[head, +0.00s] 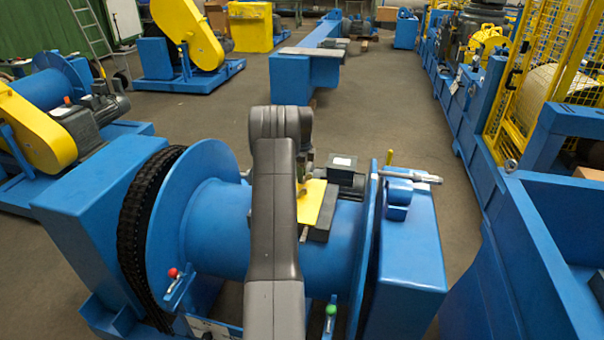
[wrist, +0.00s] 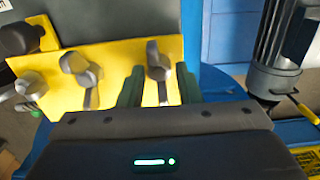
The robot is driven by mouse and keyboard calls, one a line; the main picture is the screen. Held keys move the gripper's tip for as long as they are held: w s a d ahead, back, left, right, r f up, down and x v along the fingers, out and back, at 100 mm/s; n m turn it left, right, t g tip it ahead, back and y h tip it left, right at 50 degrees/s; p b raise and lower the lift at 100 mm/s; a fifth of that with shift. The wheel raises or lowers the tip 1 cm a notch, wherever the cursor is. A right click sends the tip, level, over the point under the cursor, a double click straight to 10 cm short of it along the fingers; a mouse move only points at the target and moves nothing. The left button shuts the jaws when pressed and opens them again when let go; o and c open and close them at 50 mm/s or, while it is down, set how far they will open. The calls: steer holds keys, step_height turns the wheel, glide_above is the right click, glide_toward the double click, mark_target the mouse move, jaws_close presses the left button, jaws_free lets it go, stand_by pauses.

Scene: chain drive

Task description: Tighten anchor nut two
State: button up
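A yellow plate (wrist: 110,50) with several grey fittings fills the upper left of the wrist view. It also shows in the head view (head: 313,203), partly behind my arm. Three fittings stand out: a left one (wrist: 31,85), a middle one (wrist: 82,70) and a right one (wrist: 158,62). I cannot tell by marking which is anchor nut two. My gripper (wrist: 160,86) is open, its dark green fingers on either side of the right fitting, with yellow plate showing between. Contact is not visible. In the head view my arm hides most of the gripper.
A large blue drum (head: 215,225) lies under my arm, with a black chain (head: 135,235) at its left. A grey motor (head: 346,178) stands right of the plate. In the wrist view a grey cylinder (wrist: 283,40) rises at the right. Open floor (head: 225,105) lies behind.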

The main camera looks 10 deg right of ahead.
step_height(320, 180, up, 14)
steer(key=shift+b, duration=0.4)
steer(key=shift+f, duration=0.1)
